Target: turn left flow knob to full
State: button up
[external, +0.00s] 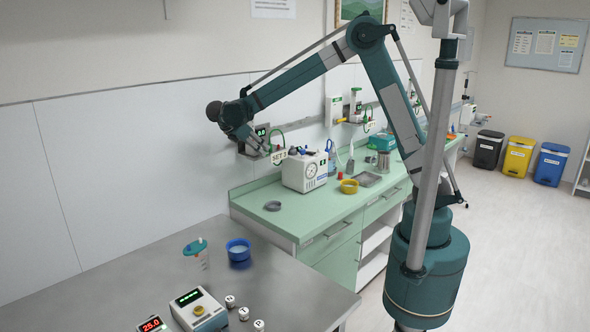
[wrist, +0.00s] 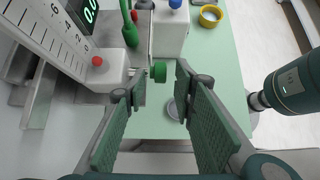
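In the wrist view, a green round knob (wrist: 159,72) sticks out from the grey and white wall flow unit (wrist: 140,50). My gripper (wrist: 161,90) is open, with one finger on each side of the knob's line. The knob shows just beyond the fingertips, and I cannot tell whether they touch it. A green-digit display (wrist: 89,12) on the unit reads about 0.0, partly cut off. In the external view, my gripper (external: 257,146) is at the left wall unit (external: 262,131), and the knob cannot be made out there.
A second flow unit (external: 356,98) is on the wall to the right.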

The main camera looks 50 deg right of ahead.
jog(key=v, duration=0.9)
jog(key=s+d+r+m+t+y+b, duration=0.15)
jog(key=s+d+m+y, duration=0.45)
jog(key=s+d, duration=0.95)
jog(key=s+d+f+m+t+y+b, duration=0.1)
jog(key=s+d+f+m, duration=0.3)
jog(key=s, duration=0.5)
jog(key=s+d+f+m+t+y+b, duration=0.1)
jog(key=s+d+f+m+t, duration=0.3)
jog(key=s+m, duration=0.4)
jog(key=shift+s+f+t+y, duration=0.35)
jog(key=shift+s+f+y, duration=0.25)
jog(key=shift+s+f, duration=0.2)
